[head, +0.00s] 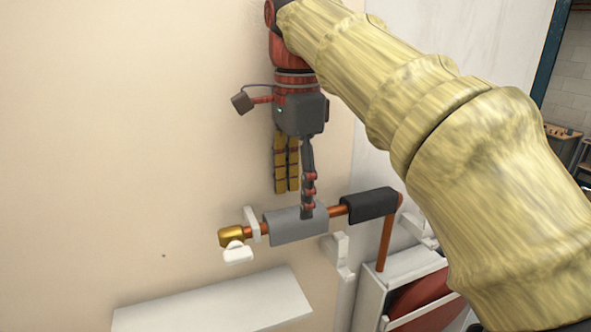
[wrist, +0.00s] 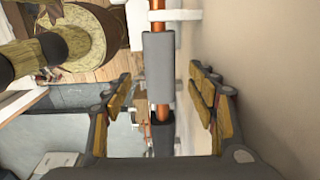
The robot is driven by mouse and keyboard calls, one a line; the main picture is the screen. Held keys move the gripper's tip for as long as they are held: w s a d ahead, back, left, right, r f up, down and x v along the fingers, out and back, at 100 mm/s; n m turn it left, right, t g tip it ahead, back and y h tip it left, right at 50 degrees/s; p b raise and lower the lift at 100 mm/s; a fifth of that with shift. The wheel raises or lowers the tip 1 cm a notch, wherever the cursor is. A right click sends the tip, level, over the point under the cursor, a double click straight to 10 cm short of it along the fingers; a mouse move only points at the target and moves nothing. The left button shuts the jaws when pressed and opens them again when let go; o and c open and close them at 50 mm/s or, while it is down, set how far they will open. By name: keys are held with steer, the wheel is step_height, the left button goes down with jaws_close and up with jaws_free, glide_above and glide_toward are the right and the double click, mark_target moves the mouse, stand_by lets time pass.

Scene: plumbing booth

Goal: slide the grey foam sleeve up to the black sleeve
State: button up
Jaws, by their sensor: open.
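The grey foam sleeve (head: 290,228) sits around a copper pipe, left of the black sleeve (head: 370,204) in the head view. A short stretch of bare copper (head: 337,210) shows between them. In the wrist view the grey sleeve (wrist: 158,60) lies between the fingers' lines, clear of both, and the black sleeve (wrist: 161,140) shows partly below it. My gripper (head: 298,202) is open and points down from above the pipe. One finger overlaps the grey sleeve's near side in the head view; the other is on the wall side. The wrist view shows the gripper (wrist: 160,88) empty.
A brass fitting (head: 231,236) with a white handle (head: 238,254) ends the pipe at left, beside a white clip (head: 252,222). A white bracket (head: 341,256) stands below the pipe. A white shelf (head: 215,305) is lower left. The pipe bends down at right, by a red reel (head: 420,300).

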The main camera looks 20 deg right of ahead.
mark_target(320, 205)
steer(key=shift+f, duration=2.4)
steer(key=c, duration=0.3)
steer(key=c, duration=1)
steer(key=shift+d, duration=0.2)
steer(key=shift+g, duration=0.4)
steer(key=shift+w+d+r+p, duration=0.15)
steer(key=shift+d+p, duration=1.25)
steer(key=shift+d, duration=0.8)
steer(key=o, duration=1.2)
